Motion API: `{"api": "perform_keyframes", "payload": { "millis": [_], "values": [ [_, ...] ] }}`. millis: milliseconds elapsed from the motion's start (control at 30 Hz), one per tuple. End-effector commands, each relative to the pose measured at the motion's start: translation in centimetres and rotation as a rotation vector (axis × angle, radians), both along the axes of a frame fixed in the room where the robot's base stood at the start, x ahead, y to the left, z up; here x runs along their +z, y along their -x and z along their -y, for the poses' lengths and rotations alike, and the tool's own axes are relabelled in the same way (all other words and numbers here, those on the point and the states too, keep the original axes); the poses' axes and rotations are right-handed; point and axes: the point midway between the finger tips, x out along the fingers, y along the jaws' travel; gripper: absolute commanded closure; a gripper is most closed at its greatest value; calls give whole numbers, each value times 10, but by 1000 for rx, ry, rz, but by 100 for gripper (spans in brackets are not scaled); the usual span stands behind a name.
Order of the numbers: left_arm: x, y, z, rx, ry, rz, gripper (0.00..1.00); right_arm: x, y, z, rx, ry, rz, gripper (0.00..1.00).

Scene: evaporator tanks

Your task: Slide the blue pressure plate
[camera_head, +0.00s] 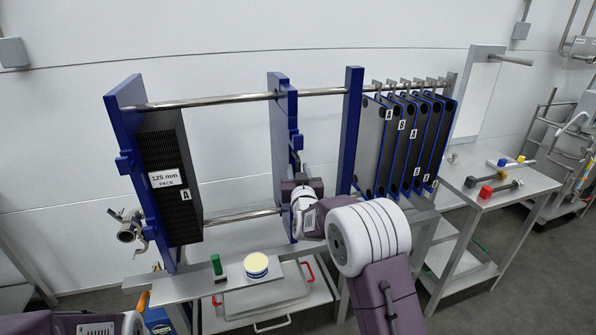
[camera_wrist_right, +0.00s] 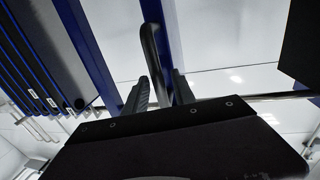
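The blue pressure plate (camera_head: 281,130) hangs upright on the rails, between the left blue end plate (camera_head: 128,150) and the blue post (camera_head: 350,130). A grey handle on it (camera_wrist_right: 153,55) shows in the right wrist view, with the blue plate (camera_wrist_right: 171,30) behind. My right gripper (camera_wrist_right: 160,85) has its fingers on either side of the handle. A gap shows beside the handle, so the fingers look open around it. My left gripper is out of view; part of that arm shows at bottom left.
A black plate pack (camera_head: 168,205) labelled 125 mm sits against the left end plate. Several blue-edged plates (camera_head: 412,150) hang right of the post. A top rail (camera_head: 210,101) and lower rail (camera_head: 240,216) span the frame. Tools lie on the right table (camera_head: 475,210).

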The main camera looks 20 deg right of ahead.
Motion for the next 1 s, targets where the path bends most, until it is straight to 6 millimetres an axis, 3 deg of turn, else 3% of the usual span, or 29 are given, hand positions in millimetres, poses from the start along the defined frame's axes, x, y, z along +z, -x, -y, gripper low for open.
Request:
{"api": "perform_keyframes", "payload": {
  "millis": [33, 100, 1000],
  "values": [
    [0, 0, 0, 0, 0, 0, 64, 0, 0, 0, 0, 0, 0, 86],
    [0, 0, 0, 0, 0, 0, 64, 0, 0, 0, 0, 0, 0, 100],
    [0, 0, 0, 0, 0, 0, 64, 0, 0, 0, 0, 0, 0, 100]
  ]
}}
